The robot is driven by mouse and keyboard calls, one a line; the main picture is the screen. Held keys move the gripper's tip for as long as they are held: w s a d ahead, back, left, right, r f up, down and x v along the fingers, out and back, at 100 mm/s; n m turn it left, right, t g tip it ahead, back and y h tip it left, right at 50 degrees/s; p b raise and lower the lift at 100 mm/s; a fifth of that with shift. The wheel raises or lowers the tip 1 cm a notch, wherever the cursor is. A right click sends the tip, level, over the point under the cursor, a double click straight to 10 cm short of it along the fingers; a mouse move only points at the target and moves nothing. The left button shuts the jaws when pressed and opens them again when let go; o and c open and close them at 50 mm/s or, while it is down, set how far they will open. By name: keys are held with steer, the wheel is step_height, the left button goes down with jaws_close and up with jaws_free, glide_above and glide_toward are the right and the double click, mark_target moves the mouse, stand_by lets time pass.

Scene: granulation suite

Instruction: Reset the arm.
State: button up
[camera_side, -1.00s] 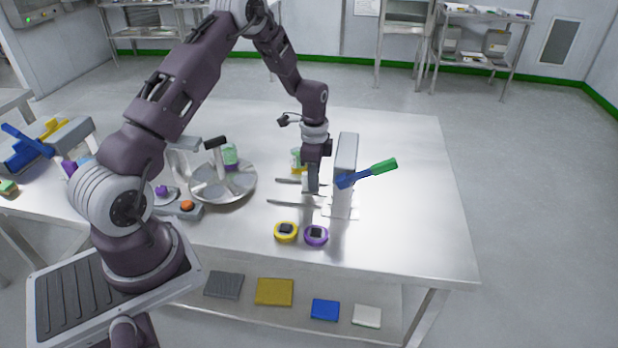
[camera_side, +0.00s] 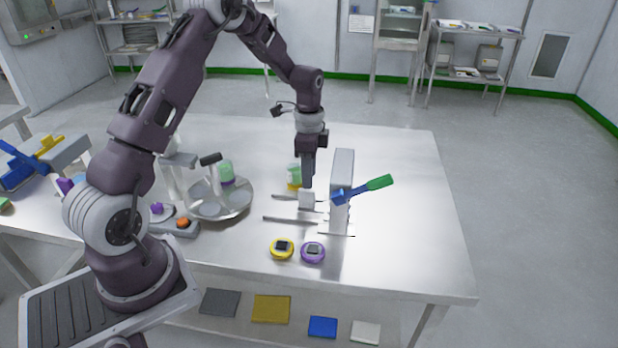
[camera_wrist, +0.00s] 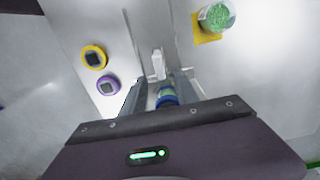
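My gripper (camera_side: 307,183) points down over the steel table, just left of an upright grey stand (camera_side: 343,175). A lever with a blue arm and green grip (camera_side: 379,183) slants up to the right from the stand. A small white block (camera_side: 306,199) is below my fingertips on a low frame with grey rails; the wrist view also shows the block (camera_wrist: 158,62). In the wrist view my two fingers (camera_wrist: 161,92) are apart. I see nothing held.
A yellow disc (camera_side: 282,249) and a purple disc (camera_side: 313,252) lie in front. A green jar (camera_side: 294,174) on a yellow base stands behind. The table's right side is clear.

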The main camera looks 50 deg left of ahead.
steer(key=s+d+r+n+t, duration=0.15)
steer(key=s+d+r, duration=0.3)
steer(key=r, duration=0.45)
steer(key=s+d+r+n+t, duration=0.1)
steer(key=s+d+r+n, duration=0.15)
steer(key=d+r, duration=0.4)
steer(key=s+d+r+n+t, duration=0.1)
steer(key=s+d+r+n, duration=0.1)
steer(key=s, duration=0.8)
steer(key=s+d+r+n+t, duration=0.2)
steer(key=s+d+r+n, duration=0.1)
steer(key=s, duration=0.7)
steer(key=shift+s+d+r, duration=0.3)
steer(key=shift+d+r, duration=0.35)
steer(key=shift+r, duration=0.25)
